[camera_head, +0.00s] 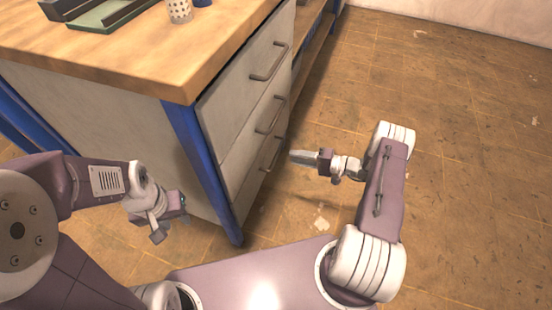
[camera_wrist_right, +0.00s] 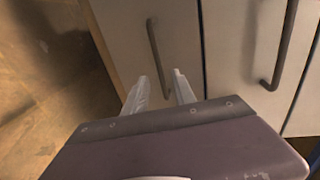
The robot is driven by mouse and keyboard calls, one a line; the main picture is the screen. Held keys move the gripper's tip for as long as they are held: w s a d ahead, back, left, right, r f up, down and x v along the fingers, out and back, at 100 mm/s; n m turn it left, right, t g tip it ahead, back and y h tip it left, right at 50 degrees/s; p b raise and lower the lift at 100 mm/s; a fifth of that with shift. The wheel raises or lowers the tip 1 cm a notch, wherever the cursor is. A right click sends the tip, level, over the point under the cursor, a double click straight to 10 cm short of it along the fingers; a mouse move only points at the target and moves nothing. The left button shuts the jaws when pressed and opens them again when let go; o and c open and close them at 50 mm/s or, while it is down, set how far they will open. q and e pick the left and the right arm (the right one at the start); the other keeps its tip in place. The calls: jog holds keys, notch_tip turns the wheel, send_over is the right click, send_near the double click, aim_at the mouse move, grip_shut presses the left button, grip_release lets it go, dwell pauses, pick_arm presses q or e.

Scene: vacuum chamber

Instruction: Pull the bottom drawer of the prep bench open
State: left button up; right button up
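The prep bench (camera_head: 120,62) stands at the left with its drawer fronts facing right. Its bottom drawer (camera_head: 245,185) looks closed, with a grey bar handle (camera_head: 271,154). My right gripper (camera_head: 293,157) is just right of that handle, fingers pointing at it. In the right wrist view the drawer front (camera_wrist_right: 180,40) fills the middle. The handle (camera_wrist_right: 155,50) runs down into the gap between the open fingers (camera_wrist_right: 160,78); contact cannot be told. My left gripper (camera_head: 170,224) hangs beside the bench's near side, its fingers apart and empty.
The middle drawer handle (camera_head: 270,117) and top drawer handle (camera_head: 269,64) are above, both drawers closed. A blue bench leg (camera_head: 204,175) stands at the near corner. A green tray (camera_head: 108,15) and perforated cup (camera_head: 179,11) are on top. The floor (camera_head: 470,150) to the right is clear.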

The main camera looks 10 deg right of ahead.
aim_at(277, 155)
jog(key=b+x, duration=0.3)
jog(key=x, duration=0.5)
jog(key=shift+f+b, duration=0.1)
jog(key=shift+b, duration=0.3)
grip_shut()
dwell(0.7)
